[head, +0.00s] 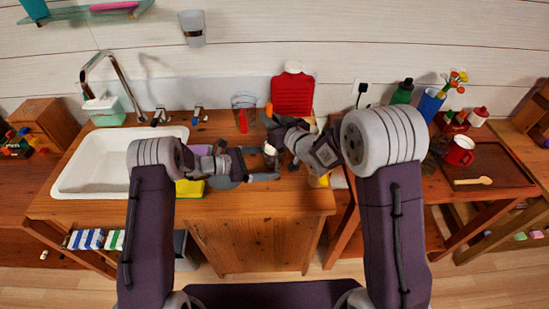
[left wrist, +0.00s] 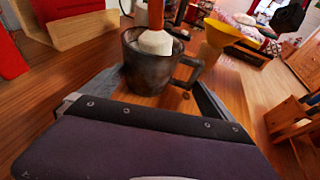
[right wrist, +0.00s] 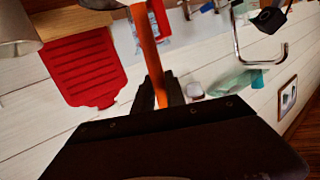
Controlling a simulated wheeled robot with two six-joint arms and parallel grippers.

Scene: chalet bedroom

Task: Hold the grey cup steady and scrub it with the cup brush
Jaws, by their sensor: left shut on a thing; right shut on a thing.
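The grey cup (left wrist: 140,75) is dark and mottled, with its handle on the right in the left wrist view. My left gripper (head: 272,177) is shut on it, with a finger on each side. The cup brush has an orange handle (left wrist: 156,14) and a white head (left wrist: 155,42). The head is at the cup's mouth, its lower end hidden by the rim. My right gripper (head: 270,122) is shut on the brush handle, which also shows in the right wrist view (right wrist: 148,50). In the head view the arms hide most of the cup.
A white sink (head: 75,165) with a tap is at the left. A yellow funnel (left wrist: 237,36) stands beyond the cup. A tray (head: 500,160) with a red mug (head: 460,151) and wooden spoon is at the right.

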